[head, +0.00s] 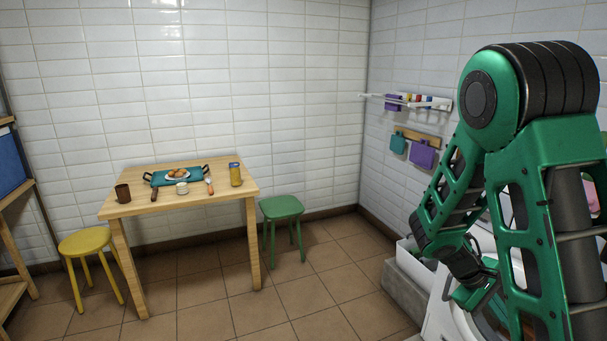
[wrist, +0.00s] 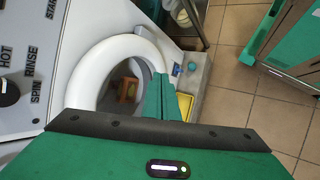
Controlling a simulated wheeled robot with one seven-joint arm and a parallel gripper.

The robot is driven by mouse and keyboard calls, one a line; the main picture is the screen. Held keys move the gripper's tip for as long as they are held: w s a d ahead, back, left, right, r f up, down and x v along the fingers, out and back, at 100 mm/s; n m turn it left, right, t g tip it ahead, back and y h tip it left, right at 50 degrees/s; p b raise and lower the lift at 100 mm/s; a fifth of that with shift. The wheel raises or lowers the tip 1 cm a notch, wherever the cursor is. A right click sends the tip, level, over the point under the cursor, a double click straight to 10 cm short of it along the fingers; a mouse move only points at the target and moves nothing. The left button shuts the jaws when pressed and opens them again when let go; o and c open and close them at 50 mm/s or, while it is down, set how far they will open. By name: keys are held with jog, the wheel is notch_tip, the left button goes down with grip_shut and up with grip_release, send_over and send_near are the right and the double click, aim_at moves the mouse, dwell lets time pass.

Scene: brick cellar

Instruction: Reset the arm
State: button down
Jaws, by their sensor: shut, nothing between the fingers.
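My arm is green and reaches down at the right of the head view, bent at a large black-banded joint. My gripper (wrist: 160,78) shows in the wrist view as green fingers closed together, with nothing between them. It is in front of the white ring (wrist: 92,62) of a washing machine's round opening. I cannot tell whether the fingers touch the ring. A small brown object (wrist: 127,90) shows inside the opening. In the head view the gripper's end is low at the right, partly hidden by my arm.
The washing machine (head: 437,321) stands close to my arm, with a grey ledge (head: 402,292) beside it. A wooden table (head: 228,196) with dishes stands at the left, between a yellow stool (head: 84,243) and a green stool (head: 281,208). The middle floor is clear.

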jog(key=s+a+r+m+t+y, duration=0.1)
jog(key=s+a+r+m+y, duration=0.3)
jog(key=s, duration=0.6)
jog(key=s+a+r+m+t+y, duration=0.1)
jog(key=s+a+r+m+y, duration=0.3)
jog(key=s+r, duration=0.4)
jog(key=shift+s+a+r+m, duration=0.3)
jog(key=shift+s+a+m, duration=0.45)
jog(key=shift+s+m, duration=0.25)
jog(key=shift+w+f, duration=0.25)
jog(key=shift+w, duration=0.35)
